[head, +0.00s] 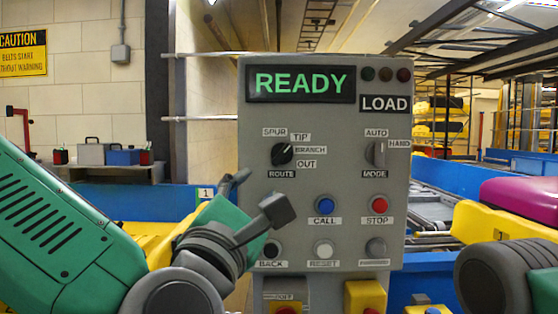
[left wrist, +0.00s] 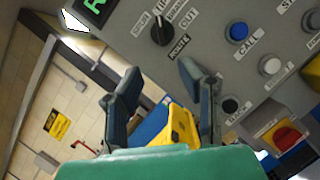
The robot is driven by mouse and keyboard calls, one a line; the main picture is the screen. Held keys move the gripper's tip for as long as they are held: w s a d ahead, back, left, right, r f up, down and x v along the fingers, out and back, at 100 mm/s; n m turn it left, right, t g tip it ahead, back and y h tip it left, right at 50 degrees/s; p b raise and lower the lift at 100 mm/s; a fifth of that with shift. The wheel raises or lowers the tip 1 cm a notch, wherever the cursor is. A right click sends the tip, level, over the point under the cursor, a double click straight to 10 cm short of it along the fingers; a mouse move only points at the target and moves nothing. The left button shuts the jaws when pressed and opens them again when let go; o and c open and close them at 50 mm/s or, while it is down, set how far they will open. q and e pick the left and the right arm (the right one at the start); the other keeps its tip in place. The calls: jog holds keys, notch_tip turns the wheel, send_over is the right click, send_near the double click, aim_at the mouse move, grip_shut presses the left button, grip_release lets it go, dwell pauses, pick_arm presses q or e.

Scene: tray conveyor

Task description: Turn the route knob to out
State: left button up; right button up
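The route knob (head: 282,154) is a round black knob at the upper left of the grey control panel (head: 340,220). Labels SPUR, TIP, BRANCH and OUT (head: 306,164) surround it. Its white mark points to the upper right, near TIP and BRANCH; I cannot tell exactly which. The knob also shows in the left wrist view (left wrist: 162,30), beyond the fingers. My left gripper (head: 256,195) is open and empty, below and left of the knob, apart from it. Its spread fingers show in the left wrist view (left wrist: 162,84).
A mode knob (head: 375,154), blue CALL button (head: 324,204) and red STOP button (head: 379,204) sit on the same panel. The green READY display (head: 300,83) is above. Lower buttons and yellow boxes (head: 366,297) lie beneath. A conveyor (head: 440,210) runs behind on the right.

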aim_at(281, 159)
pick_arm(q)
jog(key=x, duration=0.4)
jog(key=d+p+x, duration=0.1)
jog(key=x, duration=0.2)
jog(key=shift+w+d+r, duration=0.15)
jog(key=shift+d+r, duration=0.05)
jog(key=shift+d, duration=0.1)
jog(key=w, duration=0.1)
jog(key=w+p, duration=0.1)
jog(key=w, duration=0.1)
jog(key=shift+w+a+r, duration=0.15)
jog(key=shift+w+r, duration=0.05)
jog(key=shift+r, duration=0.2)
jog(key=shift+w+r, duration=0.1)
jog(key=shift+w, duration=0.25)
pick_arm(e)
notch_tip(281, 159, up, 2)
jog(key=shift+r, duration=0.2)
jog(key=shift+d, duration=0.1)
pick_arm(q)
jog(key=shift+d, duration=0.35)
grip_shut()
pick_arm(e)
jog(key=shift+d, duration=0.2)
